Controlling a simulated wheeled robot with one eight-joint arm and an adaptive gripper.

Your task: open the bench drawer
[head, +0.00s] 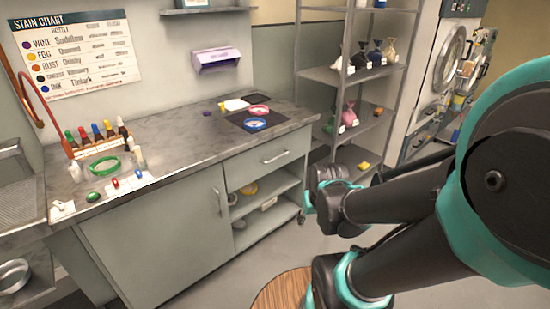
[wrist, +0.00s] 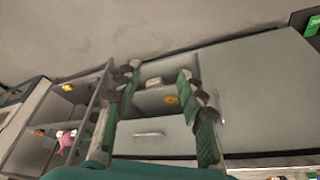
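The bench drawer (head: 266,162) is the grey front under the right end of the worktop, with a pale bar handle (head: 275,157). It looks shut, flush with the bench. The wrist view is upside down and shows the drawer front (wrist: 160,146) and handle (wrist: 149,134) beyond and between my fingers. My gripper (wrist: 160,82) is open and empty, its two green and dark fingers spread apart. It is apart from the handle; the exact distance is unclear. In the head view my arm is at the right, and I cannot make out the fingers clearly.
Open shelves (head: 262,194) below the drawer hold a yellow item (head: 249,189). A cupboard door (head: 160,235) is to the left. A metal shelf rack (head: 345,78) stands at the right. The worktop (head: 185,145) carries bottles and dishes. A round wooden top (head: 284,289) is at the front.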

